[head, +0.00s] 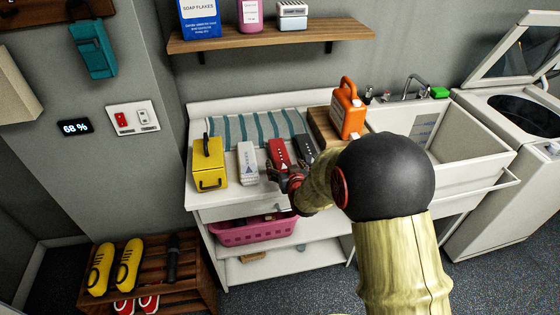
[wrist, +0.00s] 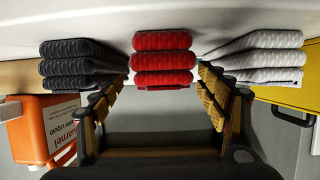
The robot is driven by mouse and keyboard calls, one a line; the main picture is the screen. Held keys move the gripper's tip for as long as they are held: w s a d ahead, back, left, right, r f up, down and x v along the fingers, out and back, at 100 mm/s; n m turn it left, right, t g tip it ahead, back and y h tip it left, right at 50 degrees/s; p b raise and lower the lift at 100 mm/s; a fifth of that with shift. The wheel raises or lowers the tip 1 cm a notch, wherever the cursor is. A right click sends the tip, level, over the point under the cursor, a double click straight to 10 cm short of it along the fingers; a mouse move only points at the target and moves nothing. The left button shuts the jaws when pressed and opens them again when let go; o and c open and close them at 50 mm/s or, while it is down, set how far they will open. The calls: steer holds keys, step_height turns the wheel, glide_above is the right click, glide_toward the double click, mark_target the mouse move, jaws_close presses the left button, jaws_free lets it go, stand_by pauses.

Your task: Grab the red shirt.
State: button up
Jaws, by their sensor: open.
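The red shirt (head: 279,152) lies folded on the white counter, between a folded light grey shirt (head: 247,161) and a folded black one (head: 305,149). In the wrist view the red shirt (wrist: 163,62) shows as a thick folded stack straight ahead, with the black stack (wrist: 78,65) at left and the white-grey stack (wrist: 262,58) at right. My gripper (head: 284,180) is at the counter's front edge, at the near end of the red shirt. Its open fingers (wrist: 160,82) point at the red stack, one toward each side; whether they touch it I cannot tell.
A yellow box (head: 209,163) stands left of the shirts. An orange jug (head: 347,110) stands on a wooden block at the right, beside the sink (head: 440,140). A striped towel (head: 240,129) lies behind. A pink basket (head: 253,231) sits on the shelf below; a wall shelf (head: 270,36) hangs above.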

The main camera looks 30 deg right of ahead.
steer(key=b+x, duration=0.1)
steer(key=x, duration=0.3)
steer(key=shift+w+a+f+b, duration=0.1)
steer(key=shift+w+f+b, duration=0.1)
steer(key=shift+f+b, duration=0.2)
steer(key=shift+w, duration=0.55)
steer(key=c, duration=0.3)
steer(key=c, duration=1)
steer(key=shift+c, duration=0.3)
steer(key=shift+r, duration=0.15)
